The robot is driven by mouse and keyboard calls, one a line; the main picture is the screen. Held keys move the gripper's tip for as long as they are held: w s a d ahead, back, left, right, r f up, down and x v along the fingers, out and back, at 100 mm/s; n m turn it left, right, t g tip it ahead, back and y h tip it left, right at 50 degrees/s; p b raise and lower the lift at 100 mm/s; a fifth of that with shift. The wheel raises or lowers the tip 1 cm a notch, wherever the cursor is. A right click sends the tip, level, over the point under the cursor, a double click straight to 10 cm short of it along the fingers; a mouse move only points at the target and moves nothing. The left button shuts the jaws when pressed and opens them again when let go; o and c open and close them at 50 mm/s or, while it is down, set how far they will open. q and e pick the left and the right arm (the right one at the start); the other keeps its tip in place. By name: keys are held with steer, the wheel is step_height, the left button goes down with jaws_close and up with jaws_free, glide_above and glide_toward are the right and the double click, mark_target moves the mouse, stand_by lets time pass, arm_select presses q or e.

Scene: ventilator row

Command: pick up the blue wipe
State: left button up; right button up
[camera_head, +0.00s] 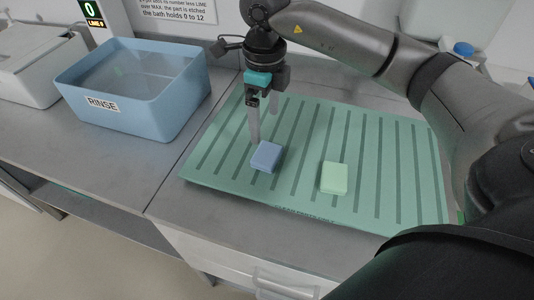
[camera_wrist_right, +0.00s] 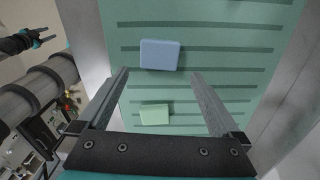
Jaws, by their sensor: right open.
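The blue wipe (camera_head: 266,156) lies flat on the green ribbed mat (camera_head: 400,170), near its left front part. It also shows in the right wrist view (camera_wrist_right: 160,55), just beyond my fingertips. My right gripper (camera_head: 264,127) is open and empty, pointing down above the mat, just behind the blue wipe. In the right wrist view its two fingers (camera_wrist_right: 160,75) stand wide apart, with the wipe outside the gap. My left gripper (camera_wrist_right: 43,37) shows small at the upper left of the right wrist view, its fingers apart and empty.
A pale green wipe (camera_head: 334,178) lies on the mat to the right of the blue one. A blue basin labelled RINSE (camera_head: 135,110) stands left of the mat. A blue-capped bottle (camera_head: 463,50) is at the back right. The mat between the wipes is clear.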

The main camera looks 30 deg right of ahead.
glide_above(267, 153)
step_height(267, 153, down, 4)
steer(key=shift+w+a+f, duration=0.1)
steer(key=shift+w, duration=0.05)
steer(key=shift+f, duration=0.45)
steer(key=f, duration=0.3)
steer(key=shift+s+f+b, duration=0.25)
steer(key=shift+f+b, duration=0.05)
steer(key=shift+f, duration=0.5)
arm_select(q)
steer(key=shift+w+d+f, duration=0.15)
steer(key=shift+w+f, duration=0.2)
steer(key=shift+w, duration=0.3)
arm_select(e)
steer(key=c, duration=1)
arm_select(q)
steer(key=shift+s, duration=0.2)
arm_select(e)
steer(key=shift+r, duration=0.1)
